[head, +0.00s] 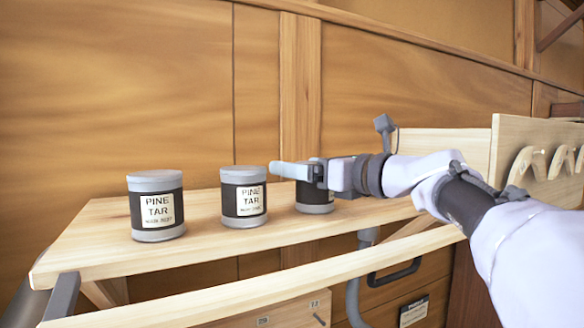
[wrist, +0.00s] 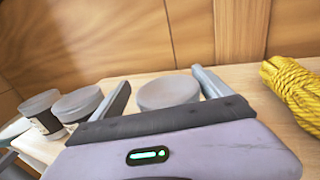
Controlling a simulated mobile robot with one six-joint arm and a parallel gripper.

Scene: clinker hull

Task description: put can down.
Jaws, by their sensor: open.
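Three grey-lidded black cans with pale PINE TAR labels stand upright in a row on a wooden shelf (head: 90,245). They are the left can (head: 157,207), the middle can (head: 244,197) and the right can (head: 316,197), partly hidden behind my gripper. My gripper (head: 297,170) is open at the top of the right can. In the wrist view the right can's grey lid (wrist: 168,93) lies between the two spread fingers of my gripper (wrist: 161,77), and its lower part is hidden by the gripper body. Its base appears to rest on the shelf.
In the wrist view a yellow rope coil (wrist: 295,88) lies just right of my gripper. The other two cans stand close on the left. A wooden plank wall (head: 120,90) rises behind the shelf. A rail (head: 250,280) runs along the front.

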